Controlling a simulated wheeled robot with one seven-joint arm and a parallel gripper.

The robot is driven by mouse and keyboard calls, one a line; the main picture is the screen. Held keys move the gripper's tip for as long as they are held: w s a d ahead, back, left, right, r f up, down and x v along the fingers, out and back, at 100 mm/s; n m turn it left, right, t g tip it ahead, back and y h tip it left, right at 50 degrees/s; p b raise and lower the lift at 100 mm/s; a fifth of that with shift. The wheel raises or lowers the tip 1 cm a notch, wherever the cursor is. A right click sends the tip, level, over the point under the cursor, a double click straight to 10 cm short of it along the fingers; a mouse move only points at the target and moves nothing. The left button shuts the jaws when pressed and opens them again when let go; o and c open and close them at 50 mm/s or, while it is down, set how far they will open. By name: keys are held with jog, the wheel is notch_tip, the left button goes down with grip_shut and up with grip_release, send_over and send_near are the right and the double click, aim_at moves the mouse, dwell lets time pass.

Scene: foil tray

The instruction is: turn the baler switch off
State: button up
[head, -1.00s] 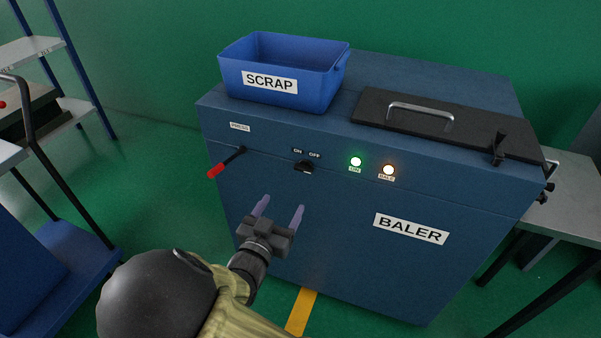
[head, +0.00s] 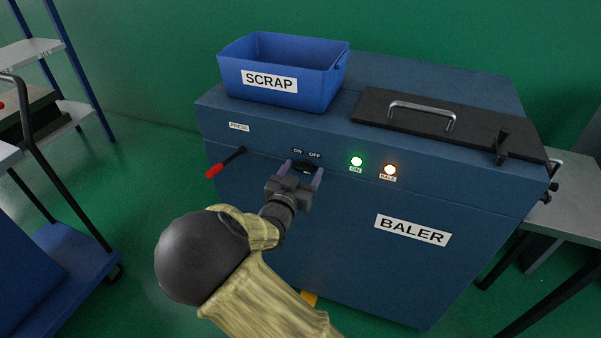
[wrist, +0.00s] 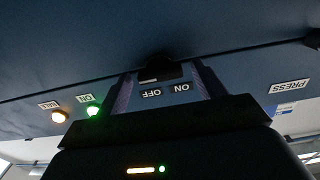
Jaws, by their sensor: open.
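The blue baler (head: 340,220) stands in front of me. Its black switch (head: 304,168) sits on the front face below the ON and OFF labels. My gripper (head: 303,170) is open, with its two purple fingers on either side of the switch; I cannot tell whether they touch it. In the wrist view the switch (wrist: 160,72) shows between the fingertips, with the labels upside down. The green ON lamp (head: 357,161) and the orange BALE lamp (head: 390,169) are lit. The switch's exact setting is hard to read.
A red-tipped press lever (head: 222,164) sticks out left of the switch. A blue SCRAP bin (head: 325,92) and a black lid with a handle (head: 460,125) are on top of the baler. A cart stands at left, a grey table (head: 580,200) at right.

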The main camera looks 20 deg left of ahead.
jog(key=c, duration=1)
